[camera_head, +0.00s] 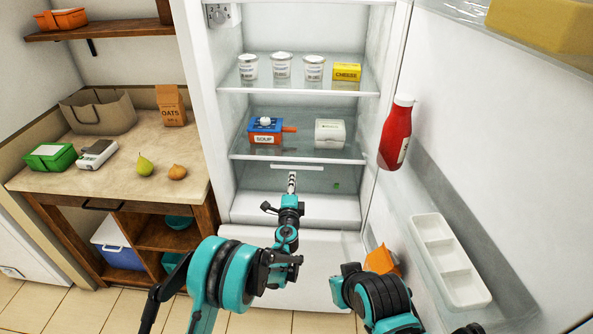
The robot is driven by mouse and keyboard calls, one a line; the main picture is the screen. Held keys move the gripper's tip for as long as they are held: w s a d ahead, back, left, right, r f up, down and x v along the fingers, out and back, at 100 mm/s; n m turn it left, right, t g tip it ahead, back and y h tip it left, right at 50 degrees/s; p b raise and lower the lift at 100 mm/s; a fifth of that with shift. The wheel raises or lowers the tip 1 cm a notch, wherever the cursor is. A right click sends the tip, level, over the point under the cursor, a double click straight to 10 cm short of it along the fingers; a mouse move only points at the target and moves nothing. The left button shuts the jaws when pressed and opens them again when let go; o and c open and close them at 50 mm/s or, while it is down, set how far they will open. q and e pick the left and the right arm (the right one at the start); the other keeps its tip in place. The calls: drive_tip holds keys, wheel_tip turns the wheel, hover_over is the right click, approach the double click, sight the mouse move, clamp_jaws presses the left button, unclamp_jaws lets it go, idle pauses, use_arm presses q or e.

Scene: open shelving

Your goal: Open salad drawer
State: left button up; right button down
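The salad drawer (325,206) is the clear-looking bin at the bottom of the open fridge, below the lowest glass shelf. A pale handle-like strip (313,168) shows along its upper part. A small green item shows faintly behind the clear surface. My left gripper (292,182) reaches in from below, its fingertips just under the strip. I cannot tell whether they touch it. The fingers look narrow and close together, with nothing visible between them. My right arm shows at the lower right, but its gripper is not visible.
A wooden counter (110,180) stands left.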

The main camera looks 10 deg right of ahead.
sight(297, 167)
use_arm(q)
drive_tip(key=x, duration=0.2)
drive_tip(key=b+x, duration=0.1)
drive_tip(key=x, duration=0.1)
drive_tip(key=d+f+b+x, duration=0.1)
drive_tip(key=x, duration=0.2)
drive_tip(key=shift+s, duration=0.2)
drive_tip(key=shift+w+d, duration=0.15)
drive_tip(key=shift+w, duration=0.3)
drive_tip(key=shift+r, duration=0.1)
clamp_jaws()
